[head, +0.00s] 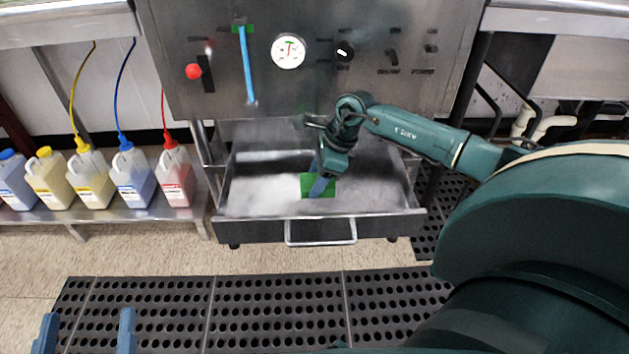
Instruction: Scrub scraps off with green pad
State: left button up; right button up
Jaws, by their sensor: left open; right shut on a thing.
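The green pad (328,184) is inside the pulled-out metal drawer (245,226), near its front wall. My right gripper (319,187) reaches down into the drawer and is shut on the pad, with its blue fingers in front of part of it. I cannot make out scraps on the drawer's pale, glossy floor (262,185). My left gripper (87,333) is at the bottom left edge, its two blue fingers apart and empty, over the floor mat.
A steel panel (225,60) with a gauge (288,51), knobs and a blue tube stands above the drawer. Several coloured jugs (131,178) with hoses stand on a low shelf at left. Perforated black mats (280,310) cover the floor in front.

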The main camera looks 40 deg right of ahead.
notch_tip(320, 180, up, 3)
jog(key=shift+f+p, duration=0.2)
jog(key=shift+p, duration=0.5)
jog(key=shift+r, duration=0.15)
pick_arm(q)
jog(key=shift+s+a+f, duration=0.15)
jog(key=shift+a, duration=0.45)
jog(key=shift+r, duration=0.2)
